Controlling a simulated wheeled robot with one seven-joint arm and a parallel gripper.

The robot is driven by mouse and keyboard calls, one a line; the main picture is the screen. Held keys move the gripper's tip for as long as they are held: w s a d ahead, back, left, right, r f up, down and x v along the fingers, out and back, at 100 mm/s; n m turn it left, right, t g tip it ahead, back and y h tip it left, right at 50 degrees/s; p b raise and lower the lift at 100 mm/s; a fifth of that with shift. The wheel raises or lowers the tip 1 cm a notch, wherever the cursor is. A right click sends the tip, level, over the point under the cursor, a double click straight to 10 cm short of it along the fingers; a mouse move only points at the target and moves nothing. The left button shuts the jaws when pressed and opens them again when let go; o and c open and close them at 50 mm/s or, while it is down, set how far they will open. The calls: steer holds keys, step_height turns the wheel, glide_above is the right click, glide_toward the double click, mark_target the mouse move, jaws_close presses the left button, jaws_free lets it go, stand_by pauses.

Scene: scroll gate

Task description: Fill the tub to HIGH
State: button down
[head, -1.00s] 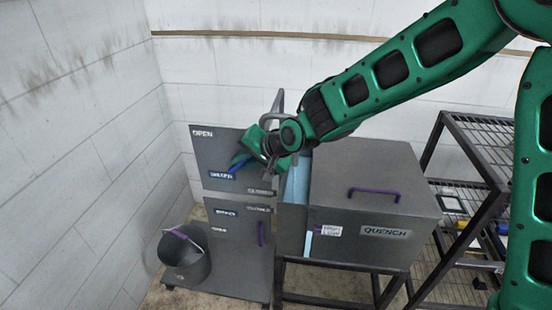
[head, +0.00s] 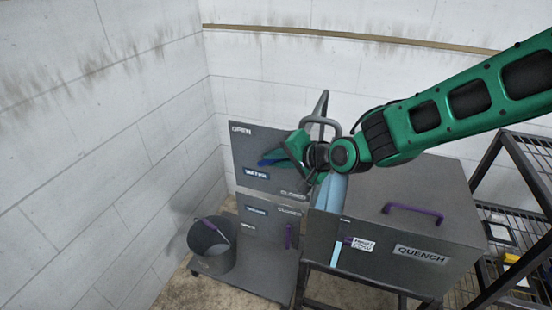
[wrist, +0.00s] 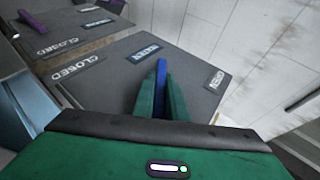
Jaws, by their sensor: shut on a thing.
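The water panel (head: 262,140) carries OPEN at its upper left, WATER at mid-left and CLOSED at its lower right. My gripper (head: 283,155) is shut on its blue lever (head: 268,163). In the wrist view the blue lever (wrist: 161,80) stands between my fingers (wrist: 160,97), pointing between the WATER and OPEN labels. The grey QUENCH tub (head: 435,278) stands right of the panel. Pale blue (head: 328,193) shows at its left side, partly behind my gripper. A pale blue upright strip (head: 335,255) is on its front beside a small white label, too small to read.
A second panel (head: 265,222) with a purple handle stands below the water panel. A grey bucket (head: 212,246) stands left of it. The tub's lid has a purple handle (head: 412,211). A dark wire rack (head: 510,215) stands at the right. Walls close off the left and back.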

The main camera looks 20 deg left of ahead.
steer(key=c, duration=1.8)
jaws_free()
steer(key=shift+w+d, duration=0.1)
steer(key=shift+d, duration=0.05)
steer(key=shift+o, duration=0.2)
steer(key=v, duration=1)
steer(key=shift+d, duration=0.3)
steer(key=shift+r, duration=0.15)
